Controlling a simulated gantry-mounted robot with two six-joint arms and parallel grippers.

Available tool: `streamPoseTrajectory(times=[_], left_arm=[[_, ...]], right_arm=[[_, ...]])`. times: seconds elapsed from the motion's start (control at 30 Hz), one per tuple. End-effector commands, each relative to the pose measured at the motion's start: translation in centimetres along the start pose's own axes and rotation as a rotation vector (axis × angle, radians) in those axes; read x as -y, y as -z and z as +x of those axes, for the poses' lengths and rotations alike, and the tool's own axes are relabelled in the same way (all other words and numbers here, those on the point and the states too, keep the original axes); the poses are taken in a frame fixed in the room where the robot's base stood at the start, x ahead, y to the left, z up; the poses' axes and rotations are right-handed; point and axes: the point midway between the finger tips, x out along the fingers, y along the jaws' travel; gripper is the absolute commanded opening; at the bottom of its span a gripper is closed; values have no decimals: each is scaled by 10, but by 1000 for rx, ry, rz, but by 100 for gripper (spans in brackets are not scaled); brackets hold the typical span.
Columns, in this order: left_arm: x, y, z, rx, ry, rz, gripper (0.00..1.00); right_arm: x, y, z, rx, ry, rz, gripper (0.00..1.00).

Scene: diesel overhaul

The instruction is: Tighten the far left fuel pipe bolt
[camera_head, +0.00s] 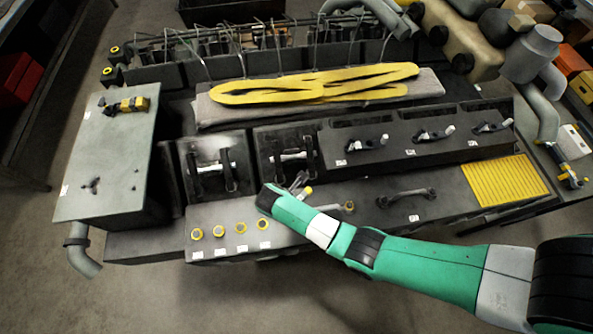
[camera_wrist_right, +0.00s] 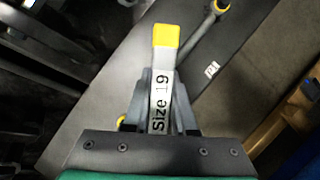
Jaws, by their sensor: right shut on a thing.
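My right gripper (camera_head: 299,184) is above the dark front ledge (camera_head: 380,195) of the engine, and its arm comes in from the right. In the right wrist view, the gripper (camera_wrist_right: 159,118) is shut on a grey tool marked "Size 19" (camera_wrist_right: 162,75) with a yellow end. The yellow end (camera_head: 308,190) also shows small in the head view. Thin metal fuel pipes (camera_head: 198,62) rise along the back of the engine. I cannot tell their bolts apart at this size. My left gripper is not in view.
Several yellow rings with white labels, one a yellow ring (camera_head: 240,227), line the front ledge. A yellow strap (camera_head: 320,84) lies on a grey cloth. A grey box (camera_head: 105,165) stands at left.

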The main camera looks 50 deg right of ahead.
Motion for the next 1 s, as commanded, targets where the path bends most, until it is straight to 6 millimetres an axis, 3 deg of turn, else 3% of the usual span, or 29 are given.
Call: streamPoseTrajectory(times=[0.03, 0.2, 0.3, 0.87, 1.0], left_arm=[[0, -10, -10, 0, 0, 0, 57], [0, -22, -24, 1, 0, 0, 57], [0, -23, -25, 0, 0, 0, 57], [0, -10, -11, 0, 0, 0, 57], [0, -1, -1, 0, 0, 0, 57]], right_arm=[[-1, 3, 6, -3, 39, 98, 0], [3, 2, 6, -5, 185, 445, 0], [5, 0, 3, -5, 226, 545, 0], [6, -7, -13, -4, 229, 556, 0], [6, -8, -18, -4, 194, 468, 0]])
